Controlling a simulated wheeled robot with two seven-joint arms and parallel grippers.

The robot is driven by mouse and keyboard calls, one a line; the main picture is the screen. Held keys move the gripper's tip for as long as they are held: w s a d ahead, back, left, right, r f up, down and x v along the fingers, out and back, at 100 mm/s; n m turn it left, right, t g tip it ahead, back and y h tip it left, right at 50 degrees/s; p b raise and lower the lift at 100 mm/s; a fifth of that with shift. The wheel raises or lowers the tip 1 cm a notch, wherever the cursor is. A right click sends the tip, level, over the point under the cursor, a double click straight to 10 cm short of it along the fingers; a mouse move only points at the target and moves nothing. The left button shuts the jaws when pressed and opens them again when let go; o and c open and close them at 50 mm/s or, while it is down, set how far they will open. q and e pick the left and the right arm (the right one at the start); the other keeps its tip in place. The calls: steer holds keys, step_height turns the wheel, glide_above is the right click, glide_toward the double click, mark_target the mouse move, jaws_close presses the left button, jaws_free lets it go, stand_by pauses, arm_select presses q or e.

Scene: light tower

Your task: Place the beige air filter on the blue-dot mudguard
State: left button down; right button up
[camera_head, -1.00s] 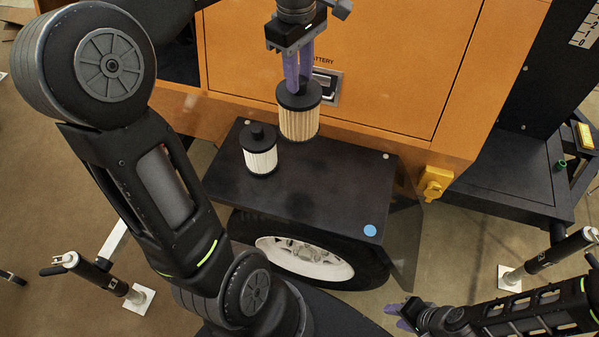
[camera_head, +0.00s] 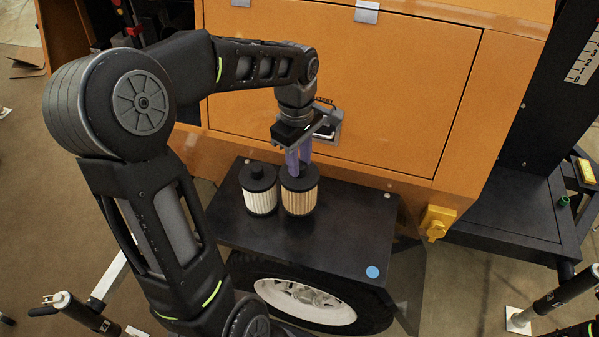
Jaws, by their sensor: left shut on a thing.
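The beige air filter (camera_head: 299,195), a pleated cylinder with a black cap, is upright at the back of the black mudguard. My left gripper (camera_head: 298,160) is above it, its purple fingers shut on the top of the cap. The filter's base is at or very close to the mudguard surface; I cannot tell if it touches. The mudguard (camera_head: 290,242) is a flat black plate over a wheel, with a blue dot (camera_head: 372,272) at its front right corner. My right gripper is not in view.
A white air filter (camera_head: 260,195) stands upright on the mudguard, close at the left of the beige one. The orange machine panel (camera_head: 400,90) rises just behind. A yellow latch (camera_head: 437,222) sticks out at the right. The mudguard's front and right are clear.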

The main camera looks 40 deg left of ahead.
arm_select(q)
steer(key=shift+f, duration=2.3)
steer(key=c, duration=1.1)
jaws_free()
step_height(320, 180, up, 12)
steer(key=shift+s+a+r, duration=0.1)
steer(key=shift+a, duration=0.05)
